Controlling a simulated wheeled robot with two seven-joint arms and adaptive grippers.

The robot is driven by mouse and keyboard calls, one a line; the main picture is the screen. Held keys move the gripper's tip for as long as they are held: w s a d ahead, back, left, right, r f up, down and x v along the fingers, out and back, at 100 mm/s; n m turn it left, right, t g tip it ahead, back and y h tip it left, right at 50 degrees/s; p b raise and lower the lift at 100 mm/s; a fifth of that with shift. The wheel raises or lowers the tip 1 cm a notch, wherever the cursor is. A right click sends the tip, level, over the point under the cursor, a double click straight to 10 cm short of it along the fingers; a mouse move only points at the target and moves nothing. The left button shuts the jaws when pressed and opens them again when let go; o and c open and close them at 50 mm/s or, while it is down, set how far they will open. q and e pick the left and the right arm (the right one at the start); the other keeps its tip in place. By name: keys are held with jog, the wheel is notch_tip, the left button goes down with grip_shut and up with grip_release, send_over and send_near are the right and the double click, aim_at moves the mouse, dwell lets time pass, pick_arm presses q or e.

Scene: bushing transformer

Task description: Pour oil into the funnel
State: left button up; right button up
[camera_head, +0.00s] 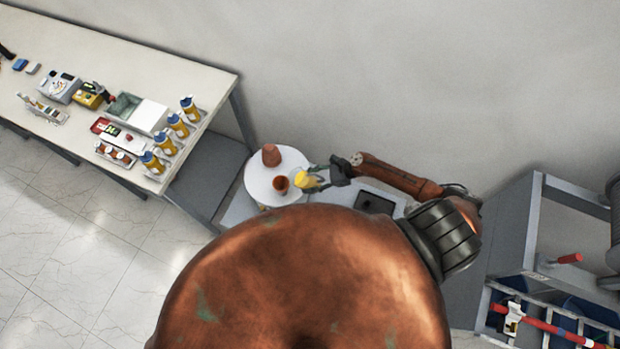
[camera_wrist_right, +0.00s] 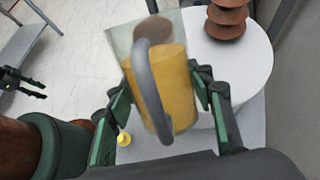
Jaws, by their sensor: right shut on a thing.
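My right gripper (camera_head: 321,175) is shut on a clear jug (camera_head: 306,180) of yellow oil. In the right wrist view the jug (camera_wrist_right: 160,85) has a grey handle between the fingers (camera_wrist_right: 165,100). It looks tilted, held over or beside the white round top (camera_head: 259,184). An open orange-brown cup shape (camera_head: 281,185), possibly the funnel, stands on this top just left of the jug.
A brown ribbed bushing (camera_head: 271,155) stands on the white top behind the cup. A long table (camera_head: 95,50) at left holds yellow bottles with blue caps (camera_head: 177,125), trays and instruments. A grey rack (camera_head: 530,245) stands at right. The tiled floor (camera_head: 60,235) at left is clear.

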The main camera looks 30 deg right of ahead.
aim_at(307, 177)
jog(key=shift+w+a+r+p, duration=0.15)
jog(key=shift+r+p, duration=0.25)
jog(key=shift+p, duration=0.3)
jog(key=shift+g+h, duration=0.3)
jog(key=shift+a+r, duration=0.15)
jog(key=shift+a, duration=0.05)
jog(key=shift+w+r+h, duration=0.1)
jog(key=shift+h, duration=0.2)
jog(key=shift+r+g+h, duration=0.8)
jog(key=shift+r+h, duration=0.45)
jog(key=shift+h, duration=0.05)
dwell(5.2)
